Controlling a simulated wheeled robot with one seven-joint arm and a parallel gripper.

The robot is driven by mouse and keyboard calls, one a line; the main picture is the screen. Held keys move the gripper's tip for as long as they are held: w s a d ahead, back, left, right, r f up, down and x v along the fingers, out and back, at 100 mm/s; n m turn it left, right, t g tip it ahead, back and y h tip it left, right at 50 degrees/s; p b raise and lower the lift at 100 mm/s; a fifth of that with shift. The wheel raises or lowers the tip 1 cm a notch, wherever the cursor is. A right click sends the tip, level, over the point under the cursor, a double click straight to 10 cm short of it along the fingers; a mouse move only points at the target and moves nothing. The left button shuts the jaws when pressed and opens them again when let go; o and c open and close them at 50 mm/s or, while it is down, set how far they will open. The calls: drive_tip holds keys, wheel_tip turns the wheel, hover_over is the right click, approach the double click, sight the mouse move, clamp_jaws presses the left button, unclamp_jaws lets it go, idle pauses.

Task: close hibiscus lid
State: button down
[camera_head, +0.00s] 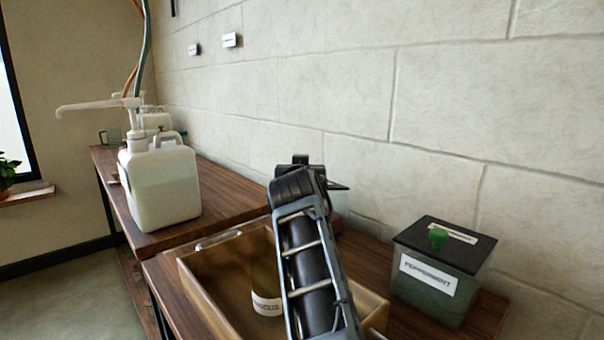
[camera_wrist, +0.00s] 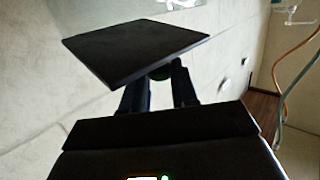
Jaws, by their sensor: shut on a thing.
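In the wrist view a dark, flat square lid (camera_wrist: 135,46) is held out at the fingertips of my gripper (camera_wrist: 160,73), tilted in the picture. The fingers are shut on its underside or knob; the exact grip is too dark to tell. No name shows on the lid. In the head view my arm covers most of the gripper, and a thin dark edge (camera_head: 338,186) sticks out to its right, perhaps the lid. A small reddish thing (camera_head: 336,222) shows partly behind my arm.
The wooden crate (camera_head: 205,300) stands under my arm on the dark table. A closed green-grey peppermint box (camera_head: 436,285) with a green knob stands to the right. A white pump canister (camera_head: 160,190) stands at left. The stone wall is close behind.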

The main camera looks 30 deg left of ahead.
drive_tip(key=c, duration=0.9)
unclamp_jaws()
drive_tip(key=shift+p+v, duration=0.7)
drive_tip(key=shift+v, duration=3.05)
